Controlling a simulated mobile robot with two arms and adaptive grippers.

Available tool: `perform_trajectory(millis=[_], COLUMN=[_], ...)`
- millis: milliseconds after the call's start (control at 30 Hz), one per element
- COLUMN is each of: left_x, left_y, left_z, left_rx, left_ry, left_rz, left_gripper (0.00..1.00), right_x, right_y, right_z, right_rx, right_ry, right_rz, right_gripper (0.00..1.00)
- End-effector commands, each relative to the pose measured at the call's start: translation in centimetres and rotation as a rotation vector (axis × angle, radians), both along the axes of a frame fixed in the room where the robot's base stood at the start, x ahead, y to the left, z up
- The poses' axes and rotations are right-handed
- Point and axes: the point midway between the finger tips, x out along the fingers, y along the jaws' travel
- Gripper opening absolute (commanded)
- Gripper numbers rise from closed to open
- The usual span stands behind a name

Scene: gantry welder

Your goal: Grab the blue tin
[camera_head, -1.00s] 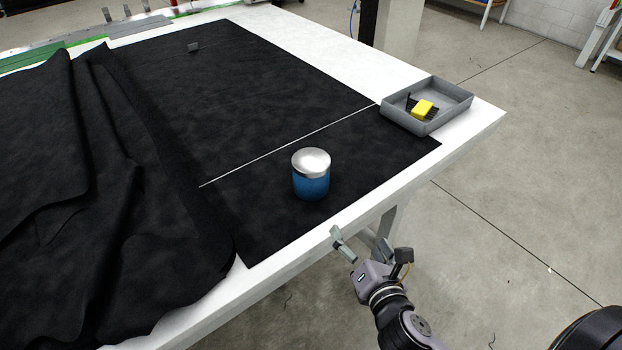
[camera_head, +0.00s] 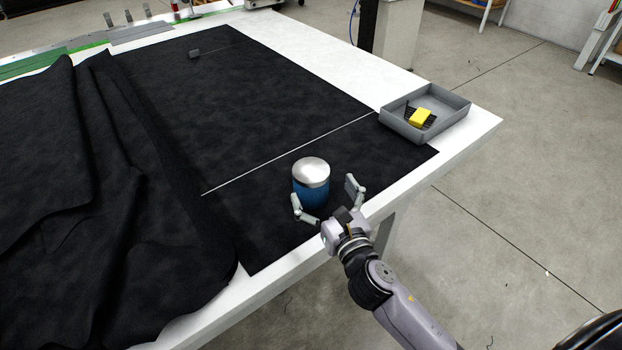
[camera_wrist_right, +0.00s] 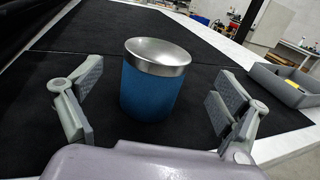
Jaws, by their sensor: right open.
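The blue tin (camera_head: 311,183) with a silver lid stands upright on the black cloth (camera_head: 270,110), near the table's front edge. My right gripper (camera_head: 326,198) is open just in front of the tin, its fingers spread towards the tin's left and right sides. In the right wrist view the tin (camera_wrist_right: 151,88) stands between the two open fingers (camera_wrist_right: 155,105), with a gap visible on each side. Nothing is held. The left gripper is not in view.
A grey tray (camera_head: 451,122) holding a yellow block (camera_head: 421,117) and a black item stands at the table's right corner. Bunched black cloth (camera_head: 60,190) covers the left side. A small grey block (camera_head: 194,54) lies far back. The cloth around the tin is clear.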

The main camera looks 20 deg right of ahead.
Motion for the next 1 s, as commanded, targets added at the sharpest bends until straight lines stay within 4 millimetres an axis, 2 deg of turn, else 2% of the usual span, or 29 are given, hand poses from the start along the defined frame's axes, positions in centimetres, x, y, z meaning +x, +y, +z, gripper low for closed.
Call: perform_trajectory(millis=[267,533,833,1000], left_x=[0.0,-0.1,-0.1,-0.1], left_y=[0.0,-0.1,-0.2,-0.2], left_z=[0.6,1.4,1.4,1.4], left_rx=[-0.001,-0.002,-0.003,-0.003], left_ry=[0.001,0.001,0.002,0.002], left_rz=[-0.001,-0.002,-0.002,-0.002], left_gripper=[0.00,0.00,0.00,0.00], right_x=[2.3,5.9,6.4,6.4], right_y=[0.2,0.6,0.7,0.7], right_z=[0.1,0.0,-0.1,-0.1], right_rx=[0.001,0.001,0.000,0.000], right_ry=[0.000,0.000,0.001,0.001], right_rz=[-0.002,-0.002,0.000,0.000], right_gripper=[0.93,0.93,0.93,0.82])
